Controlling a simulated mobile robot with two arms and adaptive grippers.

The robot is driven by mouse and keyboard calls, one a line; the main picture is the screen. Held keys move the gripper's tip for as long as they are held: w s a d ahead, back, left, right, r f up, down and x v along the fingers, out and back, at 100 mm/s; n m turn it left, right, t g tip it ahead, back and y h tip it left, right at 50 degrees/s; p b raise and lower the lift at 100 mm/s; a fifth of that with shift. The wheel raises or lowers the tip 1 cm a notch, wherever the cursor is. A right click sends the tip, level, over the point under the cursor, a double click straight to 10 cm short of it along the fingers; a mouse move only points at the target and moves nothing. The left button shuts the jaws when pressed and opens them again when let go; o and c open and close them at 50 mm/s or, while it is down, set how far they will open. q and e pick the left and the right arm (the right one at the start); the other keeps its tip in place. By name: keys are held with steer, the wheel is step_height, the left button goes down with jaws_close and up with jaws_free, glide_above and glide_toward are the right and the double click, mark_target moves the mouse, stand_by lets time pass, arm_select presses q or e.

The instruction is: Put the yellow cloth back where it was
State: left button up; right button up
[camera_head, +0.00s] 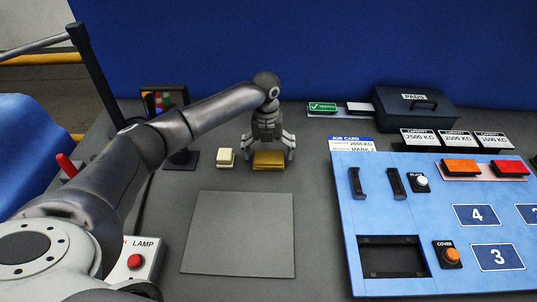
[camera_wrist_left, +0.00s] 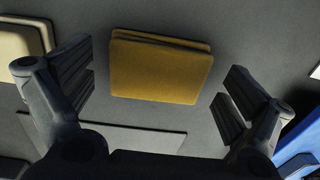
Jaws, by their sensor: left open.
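The yellow cloth (camera_head: 268,162) is a folded, flat stack lying on the grey table behind a grey square mat. In the left wrist view the yellow cloth (camera_wrist_left: 161,68) lies between and beyond the two spread fingers, apart from both. My left gripper (camera_head: 268,150) is open and empty, pointing down just above the cloth. Its fingers also show in the left wrist view (camera_wrist_left: 160,100) on either side. My right gripper is in neither view.
A cream block (camera_head: 226,158) stands close to the left of the cloth. The grey mat (camera_head: 238,234) is bare. A blue panel (camera_head: 440,225) with buttons fills the right. A dark PADS case (camera_head: 415,108) and a lamp box (camera_head: 140,260) stand on the table.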

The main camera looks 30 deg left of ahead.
mark_target(267, 155)
arm_select(q)
step_height(267, 155, up, 11)
steer(key=b, duration=0.2)
steer(key=shift+a, duration=0.15)
steer(key=shift+s, duration=0.1)
